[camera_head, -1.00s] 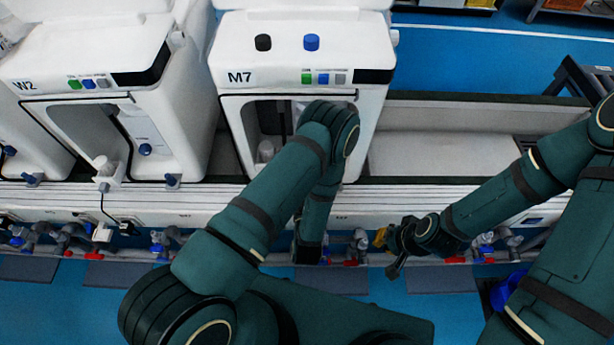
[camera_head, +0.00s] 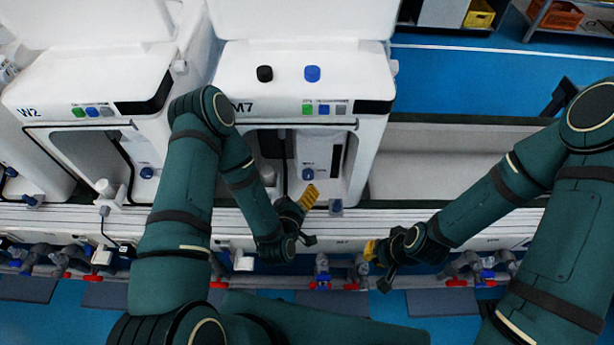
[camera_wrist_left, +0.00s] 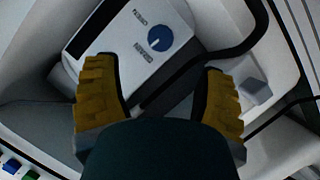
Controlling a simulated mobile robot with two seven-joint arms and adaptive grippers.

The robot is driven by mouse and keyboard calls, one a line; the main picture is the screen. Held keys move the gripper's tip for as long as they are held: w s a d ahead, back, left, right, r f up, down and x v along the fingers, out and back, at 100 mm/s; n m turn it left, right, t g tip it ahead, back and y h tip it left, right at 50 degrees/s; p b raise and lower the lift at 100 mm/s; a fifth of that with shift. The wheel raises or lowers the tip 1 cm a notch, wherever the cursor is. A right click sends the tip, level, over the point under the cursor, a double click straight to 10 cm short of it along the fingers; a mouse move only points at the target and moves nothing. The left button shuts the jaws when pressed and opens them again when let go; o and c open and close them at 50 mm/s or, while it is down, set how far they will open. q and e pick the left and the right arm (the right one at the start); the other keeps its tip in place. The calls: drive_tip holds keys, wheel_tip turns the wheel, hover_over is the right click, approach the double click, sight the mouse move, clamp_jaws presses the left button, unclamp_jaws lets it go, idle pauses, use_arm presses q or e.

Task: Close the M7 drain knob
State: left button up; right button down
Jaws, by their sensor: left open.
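The M7 unit (camera_head: 285,95) stands in the middle of the head view, its label partly covered by my left arm. A blue knob (camera_head: 308,174) sits on the panel in its front recess. My left gripper (camera_head: 312,216) is open and empty, just in front of the recess and below the knob. In the wrist view the knob lies beyond the gap between its yellow fingers (camera_wrist_left: 160,78), untouched. My right gripper (camera_head: 374,268) looks open and empty, lower right.
Another blue knob (camera_head: 312,73) and a black knob (camera_head: 264,73) sit on top of M7. A dark hose (camera_wrist_left: 200,62) runs past the panel. The W2 unit (camera_head: 85,100) stands to the left. Pipes with red and blue valves (camera_head: 322,270) run along the front below.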

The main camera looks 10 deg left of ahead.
sight(307, 178)
use_arm(q)
drive_tip(key=b+x, duration=0.1)
drive_tip(key=x, duration=0.8)
drive_tip(key=shift+w+f, duration=0.1)
drive_tip(key=shift+w, duration=0.15)
drive_tip(key=c, duration=1.2)
